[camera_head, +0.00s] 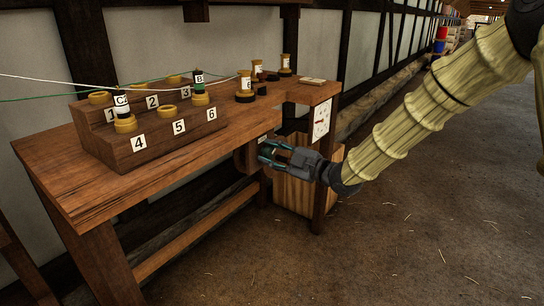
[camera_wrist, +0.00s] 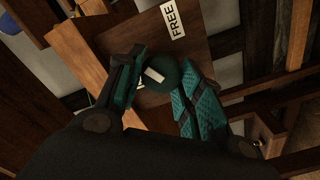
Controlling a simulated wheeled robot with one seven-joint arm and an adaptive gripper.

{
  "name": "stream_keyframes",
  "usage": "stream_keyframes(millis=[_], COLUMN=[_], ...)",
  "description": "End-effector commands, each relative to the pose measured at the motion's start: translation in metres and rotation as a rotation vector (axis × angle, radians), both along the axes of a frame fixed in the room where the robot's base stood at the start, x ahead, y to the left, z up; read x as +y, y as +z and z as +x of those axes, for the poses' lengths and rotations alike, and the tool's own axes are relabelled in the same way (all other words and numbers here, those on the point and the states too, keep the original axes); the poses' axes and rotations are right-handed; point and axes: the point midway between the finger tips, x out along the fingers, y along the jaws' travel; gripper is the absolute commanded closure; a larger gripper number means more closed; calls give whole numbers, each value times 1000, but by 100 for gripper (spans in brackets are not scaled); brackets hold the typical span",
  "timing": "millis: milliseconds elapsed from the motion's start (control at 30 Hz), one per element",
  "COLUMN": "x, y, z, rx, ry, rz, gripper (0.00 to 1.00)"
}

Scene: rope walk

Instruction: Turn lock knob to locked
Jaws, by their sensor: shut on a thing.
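The lock knob (camera_wrist: 182,76) is a round dark green knob on a brown wooden panel (camera_wrist: 195,50) in the wrist view. A white label reading FREE (camera_wrist: 173,19) is on the panel above the knob. My gripper (camera_wrist: 160,82) has one teal-padded finger on each side of the knob and is shut on it. In the head view, my gripper (camera_head: 272,153) is at the bench's right front, below the top. The knob is hidden or too small to tell there.
The wooden bench (camera_head: 65,188) carries a stepped rack (camera_head: 160,145) with numbered places and several spools. White and green cords stretch across to it. A white dial panel (camera_head: 321,120) and a slatted wooden bin (camera_head: 293,195) are near my gripper. The floor at right is open.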

Motion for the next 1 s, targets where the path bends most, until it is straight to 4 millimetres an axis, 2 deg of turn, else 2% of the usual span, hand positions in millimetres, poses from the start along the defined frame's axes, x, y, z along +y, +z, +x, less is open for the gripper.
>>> stream_keyframes(millis=[700,1000], x=[0,0], y=[-4,-5], z=[1,1], rx=[-551,-732], ry=[-3,-3], rz=[-399,-531], gripper=[88,88])
